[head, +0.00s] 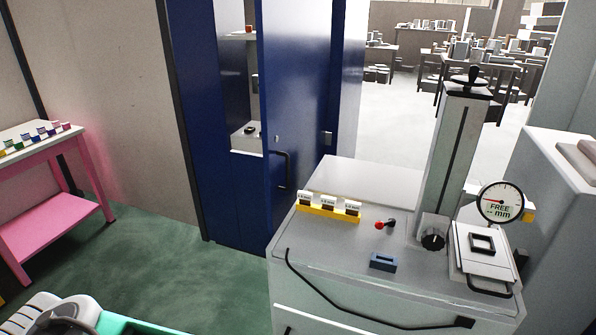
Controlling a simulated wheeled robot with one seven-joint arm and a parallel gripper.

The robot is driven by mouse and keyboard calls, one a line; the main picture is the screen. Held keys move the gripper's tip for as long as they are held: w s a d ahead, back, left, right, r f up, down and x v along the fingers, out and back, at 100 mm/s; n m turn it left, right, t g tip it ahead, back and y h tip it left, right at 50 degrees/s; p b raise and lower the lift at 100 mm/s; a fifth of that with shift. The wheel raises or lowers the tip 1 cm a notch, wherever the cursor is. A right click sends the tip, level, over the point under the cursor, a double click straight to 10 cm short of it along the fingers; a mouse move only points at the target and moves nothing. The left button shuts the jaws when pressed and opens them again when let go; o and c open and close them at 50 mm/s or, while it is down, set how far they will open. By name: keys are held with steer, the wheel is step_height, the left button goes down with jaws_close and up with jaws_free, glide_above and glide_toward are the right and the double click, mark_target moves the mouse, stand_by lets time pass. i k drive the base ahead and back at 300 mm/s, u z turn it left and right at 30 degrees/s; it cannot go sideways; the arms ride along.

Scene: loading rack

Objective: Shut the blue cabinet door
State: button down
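The blue cabinet (207,130) stands at the back, left of the middle in the head view. Its blue door (300,85) stands partly open, with a dark bar handle (283,170) low on its left side. Through the gap left of the door I see pale shelves (246,137) with small items on them. The door's lower part is hidden behind the grey workbench. My gripper is not in view.
The grey workbench (345,235) with a dial gauge (500,204), column and yellow block rack (328,208) stands in front of the cabinet, to the right. A pink table (50,228) stands at the left. Green floor (165,270) is clear between them.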

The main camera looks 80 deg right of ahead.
mark_target(293, 36)
steer(key=k, duration=0.35)
steer(key=z, duration=1.1)
steer(key=i, duration=0.5)
